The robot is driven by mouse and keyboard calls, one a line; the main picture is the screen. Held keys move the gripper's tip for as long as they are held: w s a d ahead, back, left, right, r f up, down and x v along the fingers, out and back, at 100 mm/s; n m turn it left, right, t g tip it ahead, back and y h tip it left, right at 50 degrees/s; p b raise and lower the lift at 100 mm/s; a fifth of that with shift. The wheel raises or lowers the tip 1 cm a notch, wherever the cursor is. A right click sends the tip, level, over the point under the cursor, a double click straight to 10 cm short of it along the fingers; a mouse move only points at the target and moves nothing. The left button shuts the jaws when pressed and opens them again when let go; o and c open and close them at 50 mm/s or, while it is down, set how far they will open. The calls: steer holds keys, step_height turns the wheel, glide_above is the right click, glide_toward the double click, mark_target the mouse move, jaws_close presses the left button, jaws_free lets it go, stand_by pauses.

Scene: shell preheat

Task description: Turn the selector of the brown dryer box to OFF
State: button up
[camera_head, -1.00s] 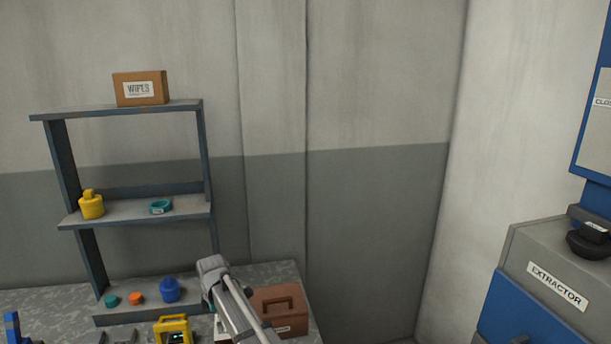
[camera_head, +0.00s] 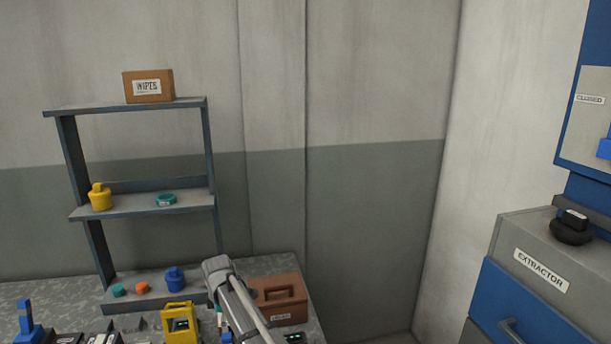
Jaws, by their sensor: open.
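My grey arm crosses in front of the box's left side and runs down out of the bottom of the picture. My gripper is not in view.
A shelf rack (camera_head: 140,205) stands on the bench (camera_head: 40,292), with a wipes box (camera_head: 148,86) on top. A yellow device (camera_head: 179,323) stands left of my arm. A grey and blue extractor (camera_head: 525,225) stands at the right. Bare wall lies between.

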steer(key=s+d+f+m+b, duration=0.2)
steer(key=s+d+m, duration=0.3)
steer(key=d, duration=0.8)
steer(key=s+d+f+m+b, duration=0.2)
steer(key=s+d+m, duration=0.4)
steer(key=d, duration=0.8)
steer(key=s+d+f+m+b, duration=0.2)
steer(key=s+d+m, duration=0.4)
steer(key=d, duration=0.8)
steer(key=m, duration=0.3)
